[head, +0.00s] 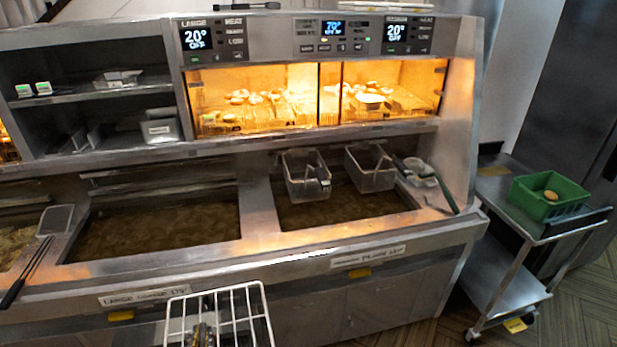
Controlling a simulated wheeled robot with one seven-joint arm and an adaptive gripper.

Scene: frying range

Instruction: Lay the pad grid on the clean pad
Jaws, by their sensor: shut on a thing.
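The pad grid (258,318), a white wire frame with crossing bars, is at the bottom edge of the head view, in front of the range's front panel. My gripper (203,334) shows partly at the bottom edge, behind or between the grid's bars, and is shut on the grid. The lower part of the grid and most of my gripper are cut off by the picture edge. I cannot make out the clean pad anywhere in this view.
The frying range (290,262) fills the middle, with oil vats (155,222), two baskets (306,177) and a lit warming cabinet (320,95). A long-handled skimmer (54,220) lies at left. A steel cart (505,290) with a green crate (560,210) stands at right on open floor.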

